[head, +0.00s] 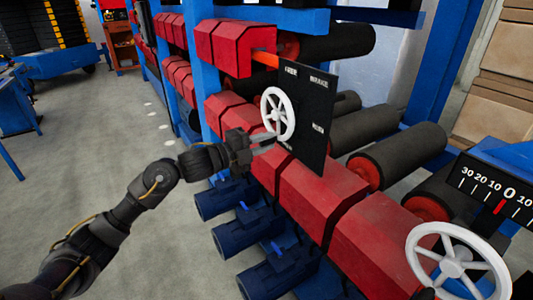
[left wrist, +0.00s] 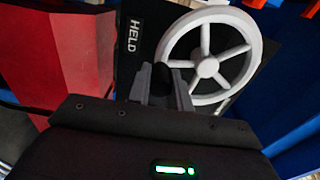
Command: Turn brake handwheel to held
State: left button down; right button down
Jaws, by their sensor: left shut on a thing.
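The white brake handwheel (head: 278,113) has several spokes and stands on a black panel (head: 314,110) lettered FREE, BRAKE and HELD. My left gripper (head: 268,138) is at the wheel's lower rim. In the left wrist view its fingers (left wrist: 162,84) are shut around a dark handle knob (left wrist: 181,77) at the rim of the wheel (left wrist: 207,68). The HELD lettering (left wrist: 135,36) is to the left of the wheel there. No pointer is clearly visible. My right gripper is out of view.
A second white handwheel (head: 456,265) with a numbered scale (head: 498,190) is at the lower right. Red housings (head: 323,187) and dark rollers (head: 402,155) line the machine. Blue motors (head: 255,236) sit below. Grey floor (head: 110,125) on the left is open.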

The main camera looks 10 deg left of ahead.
pick_arm(q)
jog(key=shift+w+a+f+m+b, duration=0.2)
jog(key=shift+w+a+m+b, duration=0.1)
jog(key=shift+m+b, duration=0.2)
jog(key=shift+w+a+r+m+b, duration=0.15)
jog(key=shift+w+a+m+b, duration=0.05)
jog(key=shift+m+b, duration=0.4)
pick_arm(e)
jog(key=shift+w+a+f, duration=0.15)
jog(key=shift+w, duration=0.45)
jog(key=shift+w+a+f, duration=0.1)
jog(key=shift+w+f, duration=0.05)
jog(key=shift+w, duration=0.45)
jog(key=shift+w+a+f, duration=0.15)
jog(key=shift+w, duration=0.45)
pick_arm(q)
jog(key=c, duration=1.3)
grip_release()
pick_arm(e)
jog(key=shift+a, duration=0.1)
